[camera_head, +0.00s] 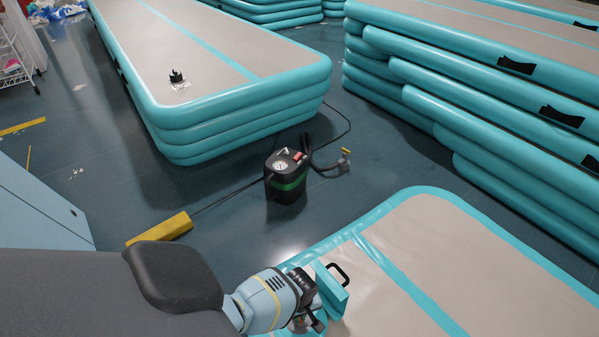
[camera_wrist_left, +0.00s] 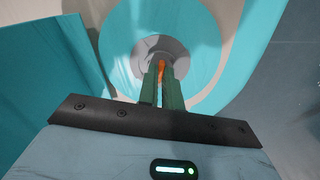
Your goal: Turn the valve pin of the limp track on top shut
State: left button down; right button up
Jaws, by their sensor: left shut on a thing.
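The near track (camera_head: 470,255), beige with a teal border, lies at the lower right of the head view. My left gripper (camera_head: 312,312) is at its near left end, beside a raised teal flap (camera_head: 331,292). In the left wrist view, the green fingers (camera_wrist_left: 161,82) are closed around an orange valve pin (camera_wrist_left: 161,70). The pin sits in a round grey valve (camera_wrist_left: 150,50) on a teal ring (camera_wrist_left: 208,55). Most of the pin is hidden between the fingers, so its turned position cannot be read. The valve is hidden behind the gripper in the head view. My right gripper is out of view.
A black pump (camera_head: 287,180) with a gauge stands on the floor, its hose end (camera_head: 344,160) beside it. A yellow block (camera_head: 160,228) lies left. Stacked tracks stand at the back left (camera_head: 240,105) and right (camera_head: 480,125).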

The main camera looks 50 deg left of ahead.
pick_arm(q)
jog(key=m, duration=0.4)
jog(key=shift+m, duration=0.3)
jog(key=m, duration=0.3)
jog(key=shift+m, duration=0.3)
jog(key=m, duration=0.3)
jog(key=shift+m, duration=1.7)
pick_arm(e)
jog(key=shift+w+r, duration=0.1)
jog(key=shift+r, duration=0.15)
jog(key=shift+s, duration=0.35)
pick_arm(q)
jog(key=c, duration=1.6)
grip_release()
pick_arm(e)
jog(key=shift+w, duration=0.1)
